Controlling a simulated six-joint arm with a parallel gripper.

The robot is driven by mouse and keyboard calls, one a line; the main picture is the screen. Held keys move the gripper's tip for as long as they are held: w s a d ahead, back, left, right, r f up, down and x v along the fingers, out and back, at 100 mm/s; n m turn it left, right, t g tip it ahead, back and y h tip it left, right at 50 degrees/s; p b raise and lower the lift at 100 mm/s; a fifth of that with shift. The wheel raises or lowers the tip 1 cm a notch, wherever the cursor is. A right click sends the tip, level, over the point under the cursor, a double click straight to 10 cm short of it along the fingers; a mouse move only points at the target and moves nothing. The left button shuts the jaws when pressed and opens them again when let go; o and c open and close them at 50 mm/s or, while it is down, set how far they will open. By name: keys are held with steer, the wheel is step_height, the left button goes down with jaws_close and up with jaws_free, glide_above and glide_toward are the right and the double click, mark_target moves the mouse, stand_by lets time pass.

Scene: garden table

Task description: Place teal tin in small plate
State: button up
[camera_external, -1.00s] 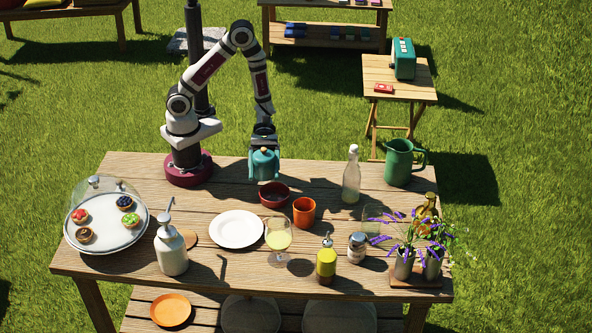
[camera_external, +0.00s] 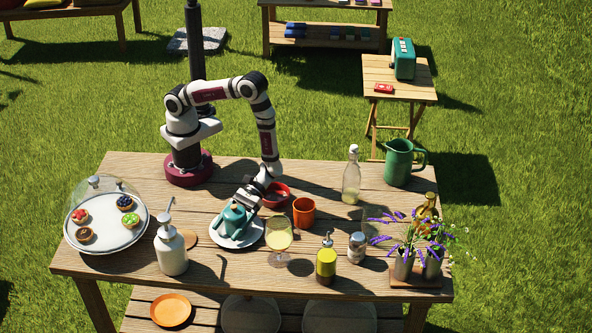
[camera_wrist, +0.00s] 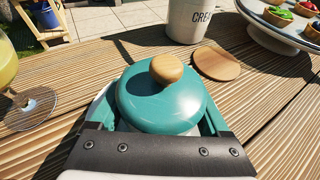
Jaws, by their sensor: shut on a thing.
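The teal tin (camera_external: 233,217) has a domed lid with a round wooden knob. It is over the small white plate (camera_external: 248,243), tilted a little in the outside view. Whether its base touches the plate cannot be told. My gripper (camera_external: 238,212) is shut on the tin, reaching in from the upper right. In the wrist view the tin's lid (camera_wrist: 162,97) fills the middle, with a finger on each side. The plate is mostly hidden under the tin and gripper.
A wine glass (camera_external: 279,235) stands close to the plate's right. A red bowl (camera_external: 283,190) and an orange cup (camera_external: 304,213) are behind it. A white pump bottle (camera_external: 172,252) and a wooden coaster (camera_wrist: 216,64) are on the left. Clear table lies in front of the plate.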

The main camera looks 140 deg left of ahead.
mark_target(241, 208)
steer(key=shift+f, duration=0.1)
steer(key=o, duration=1.3)
steer(key=shift+r, duration=0.2)
steer(key=v, duration=1.1)
steer(key=shift+a, duration=0.25)
steer(key=shift+s+a+r, duration=0.1)
steer(key=shift+a+r, duration=0.05)
steer(key=shift+r, duration=0.05)
steer(key=s+d+r+m+g+y, duration=0.5)
steer(key=s+r+m+g+y, duration=0.2)
steer(key=s+r+m, duration=0.65)
steer(key=s+a+m+t+y, duration=0.1)
steer(key=s+a+m+y, duration=0.1)
steer(key=m, duration=0.2)
steer(key=s+a+r+m+t+y, duration=0.1)
steer(key=s+m+y, duration=0.1)
steer(key=m+y, duration=0.1)
steer(key=s+a+m+t+y, duration=0.1)
steer(key=s+a+m+y, duration=0.1)
steer(key=m, duration=0.3)
steer(key=shift+s+a+r+m+t+y, duration=0.25)
steer(key=shift+a+r+m+t+y, duration=0.1)
steer(key=shift+r+t+y, duration=0.05)
